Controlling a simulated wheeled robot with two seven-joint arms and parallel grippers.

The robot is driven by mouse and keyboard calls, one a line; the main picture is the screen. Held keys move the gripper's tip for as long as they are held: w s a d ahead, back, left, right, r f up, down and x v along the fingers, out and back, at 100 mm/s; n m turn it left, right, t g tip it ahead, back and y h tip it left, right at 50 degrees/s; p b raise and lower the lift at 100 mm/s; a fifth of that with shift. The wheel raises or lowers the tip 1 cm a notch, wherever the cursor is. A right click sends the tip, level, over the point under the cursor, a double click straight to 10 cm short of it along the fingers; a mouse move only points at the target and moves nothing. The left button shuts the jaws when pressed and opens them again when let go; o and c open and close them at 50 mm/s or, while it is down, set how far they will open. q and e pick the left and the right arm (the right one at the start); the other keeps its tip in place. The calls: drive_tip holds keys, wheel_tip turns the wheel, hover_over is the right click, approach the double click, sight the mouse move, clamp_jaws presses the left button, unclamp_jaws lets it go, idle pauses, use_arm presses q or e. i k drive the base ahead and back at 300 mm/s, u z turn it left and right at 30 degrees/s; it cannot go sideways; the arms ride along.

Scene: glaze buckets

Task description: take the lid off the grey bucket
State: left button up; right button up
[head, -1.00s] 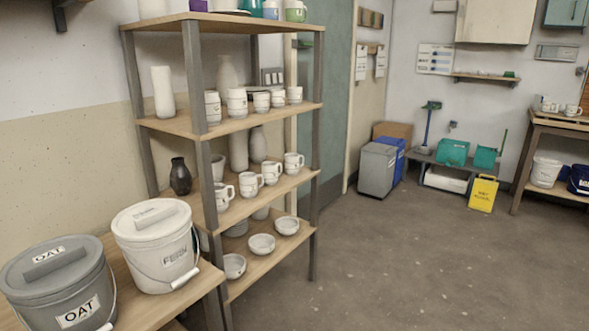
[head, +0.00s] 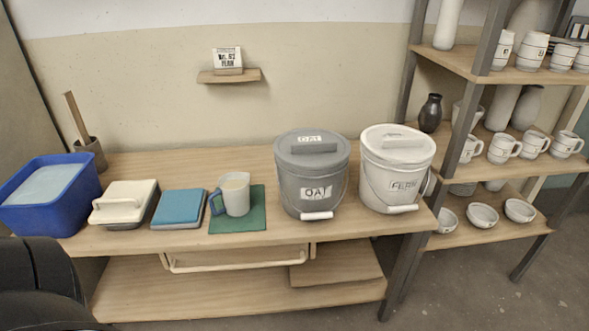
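The grey bucket (head: 306,187) stands upright on the wooden bench, labelled OAT on its front. Its grey lid (head: 332,149) is on, with a raised bar handle (head: 314,148) across the top and a second OAT label. Its wire bail with a white grip (head: 317,215) hangs down at the front. A white bucket (head: 395,180) labelled FERN, with its white lid on, stands close to its right. Neither of my grippers shows in the head view; only a dark part of my body is at the lower left.
Left of the grey bucket, a mug (head: 236,194) stands on a green mat (head: 250,222). Further left are a blue-topped block (head: 179,207), a cream-lidded box (head: 128,202) and a blue tub (head: 52,207). A shelf of pottery (head: 500,228) stands to the right. Bench behind the mug is clear.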

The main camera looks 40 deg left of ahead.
sight(308, 148)
drive_tip(key=u, duration=0.3)
drive_tip(key=k, duration=0.4)
drive_tip(key=u, duration=0.7)
drive_tip(key=i, duration=0.5)
drive_tip(key=u, duration=0.5)
drive_tip(key=k, duration=0.3)
drive_tip(key=z, duration=1.95)
drive_tip(key=i, duration=0.95)
drive_tip(key=u, duration=0.6)
